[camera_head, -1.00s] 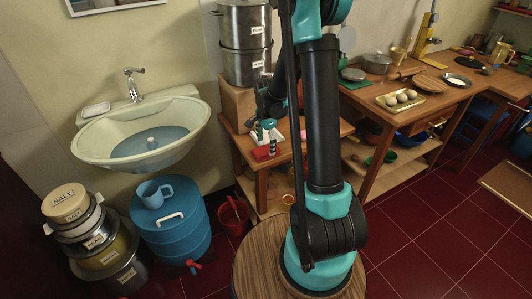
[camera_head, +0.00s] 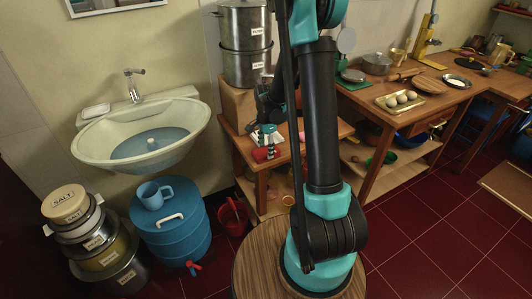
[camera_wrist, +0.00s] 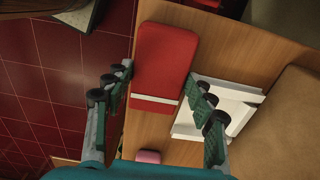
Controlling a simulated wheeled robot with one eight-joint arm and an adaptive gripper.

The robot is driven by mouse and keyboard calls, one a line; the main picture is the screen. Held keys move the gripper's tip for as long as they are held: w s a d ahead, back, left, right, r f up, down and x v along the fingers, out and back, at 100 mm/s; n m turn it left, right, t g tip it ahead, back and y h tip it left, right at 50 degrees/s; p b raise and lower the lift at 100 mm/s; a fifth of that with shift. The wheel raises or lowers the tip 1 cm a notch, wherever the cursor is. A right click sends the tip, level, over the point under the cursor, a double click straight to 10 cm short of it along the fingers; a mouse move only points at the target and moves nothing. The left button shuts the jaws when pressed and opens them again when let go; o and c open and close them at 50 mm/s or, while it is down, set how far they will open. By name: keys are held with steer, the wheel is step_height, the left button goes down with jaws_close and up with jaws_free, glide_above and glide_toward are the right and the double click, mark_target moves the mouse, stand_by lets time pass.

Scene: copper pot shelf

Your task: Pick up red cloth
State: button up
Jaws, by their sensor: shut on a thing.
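The red cloth (camera_wrist: 165,58) is a folded red rectangle with a white stripe near one end, seen from above in the wrist view. It shows in the head view as a small red patch (camera_head: 262,155) under my gripper (camera_head: 266,145), near the small table's front edge. In the wrist view my gripper (camera_wrist: 158,76) has one finger on each long side of the cloth and is shut on it. The cloth is at the tabletop; I cannot tell whether it is clear of the surface.
A white tray-like object (camera_wrist: 238,90) lies close to the right finger. A small pink item (camera_wrist: 148,156) is nearby. Stacked steel pots (camera_head: 246,45) stand behind left on the small table (camera_head: 250,172). A blue water drum (camera_head: 172,228) and red bucket (camera_head: 233,217) stand on the floor.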

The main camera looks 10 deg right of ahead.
mark_target(266, 150)
steer(key=shift+r, duration=0.1)
step_height(266, 150, up, 20)
stand_by(0.5)
